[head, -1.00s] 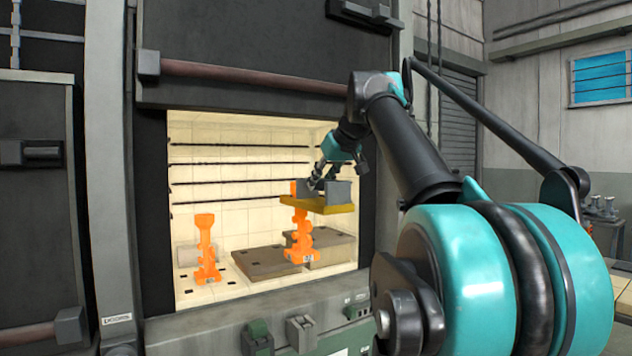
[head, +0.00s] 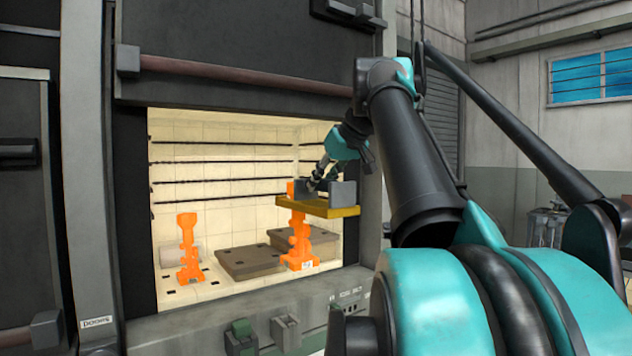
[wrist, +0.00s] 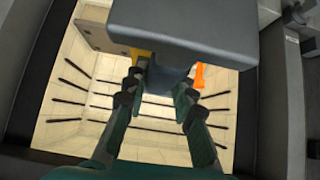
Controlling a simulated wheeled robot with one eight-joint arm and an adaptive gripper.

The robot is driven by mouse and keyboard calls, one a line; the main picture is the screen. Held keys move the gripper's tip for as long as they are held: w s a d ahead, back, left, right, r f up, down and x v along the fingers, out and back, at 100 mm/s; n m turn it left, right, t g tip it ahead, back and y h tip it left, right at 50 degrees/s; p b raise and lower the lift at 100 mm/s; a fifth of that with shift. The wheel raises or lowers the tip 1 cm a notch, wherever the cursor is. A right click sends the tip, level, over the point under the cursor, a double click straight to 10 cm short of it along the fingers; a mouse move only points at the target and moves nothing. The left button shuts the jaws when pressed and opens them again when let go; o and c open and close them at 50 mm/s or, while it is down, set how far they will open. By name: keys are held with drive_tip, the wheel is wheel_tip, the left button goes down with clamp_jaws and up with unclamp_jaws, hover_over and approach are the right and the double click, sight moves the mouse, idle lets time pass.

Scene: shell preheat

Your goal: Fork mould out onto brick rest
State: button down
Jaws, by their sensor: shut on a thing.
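My gripper (head: 314,184) is shut on the grey block of the fork (head: 342,193), whose yellow plate (head: 322,209) lies level in the furnace opening. The grey block also fills the top of the wrist view (wrist: 185,30), between my fingers (wrist: 163,88). An orange mould (head: 300,240) stands upright at the yellow plate, mostly below it, with an orange part showing above; the exact contact is hidden. A second orange mould (head: 188,248) stands upright on the furnace floor at the left. I cannot pick out a brick rest for certain.
The raised door (head: 250,62) hangs above the opening. The right jamb (head: 368,215) is close to the fork. The front sill (head: 250,312) carries small fittings.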

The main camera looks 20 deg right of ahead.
drive_tip(key=s+d, duration=0.2)
drive_tip(key=s, duration=0.6)
drive_tip(key=s+d, duration=0.3)
drive_tip(key=s, duration=0.6)
drive_tip(key=shift+s+d, duration=0.15)
drive_tip(key=shift+d, duration=0.15)
idle(0.4)
